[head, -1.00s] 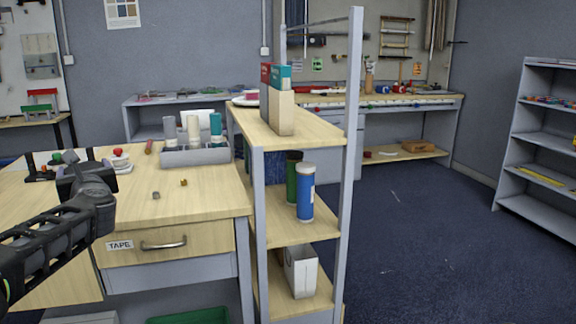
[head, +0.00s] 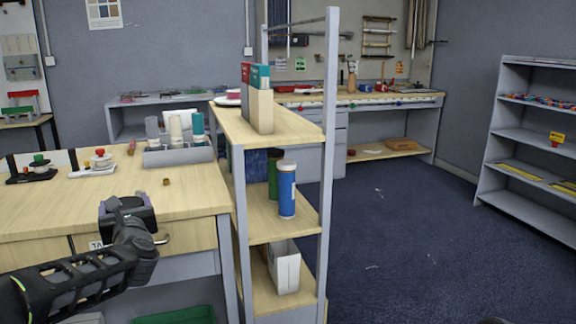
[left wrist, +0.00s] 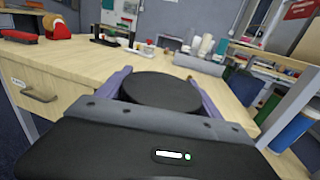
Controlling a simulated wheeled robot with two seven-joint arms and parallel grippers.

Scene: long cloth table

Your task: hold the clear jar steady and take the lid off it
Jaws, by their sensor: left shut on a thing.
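My left gripper (head: 124,203) is in front of the wooden table's drawer side in the head view. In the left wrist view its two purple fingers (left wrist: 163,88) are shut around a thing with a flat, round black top. I take this top to be the lid (left wrist: 161,92) of the clear jar. The jar's body does not show, hidden below the lid and behind the gripper. The lid looks level. My right gripper is not in view.
The wooden table (head: 80,205) holds a grey caddy (head: 180,155) with bottles and a small brown piece (head: 166,182). A shelf rack (head: 328,150) with a blue canister (head: 287,190) stands right of it. Blue floor (head: 400,240) is open farther right.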

